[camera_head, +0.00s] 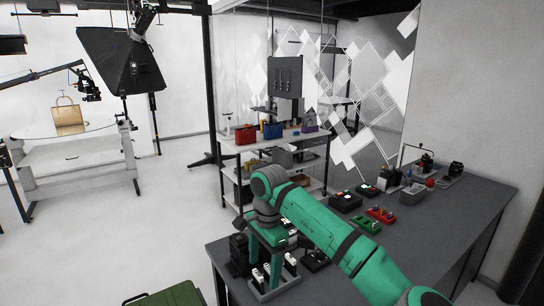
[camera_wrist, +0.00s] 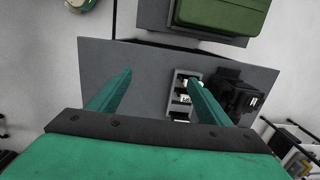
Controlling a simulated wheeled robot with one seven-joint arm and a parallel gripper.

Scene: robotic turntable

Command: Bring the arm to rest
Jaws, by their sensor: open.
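My green arm reaches across the lower right of the head view, and my gripper (camera_head: 266,262) points down over the near left end of the dark workbench (camera_head: 440,228). A grey holder with white and black items (camera_head: 272,284) is below the gripper in the head view. It also shows beside the right finger in the wrist view (camera_wrist: 182,95), partly hidden by that finger.
A black device (camera_head: 239,254) stands at the bench corner. Small red, green and black trays (camera_head: 366,223) lie farther along the bench. A green case (camera_head: 172,296) is at the lower left. A shelf with coloured boxes (camera_head: 272,145) stands behind. Open floor lies left.

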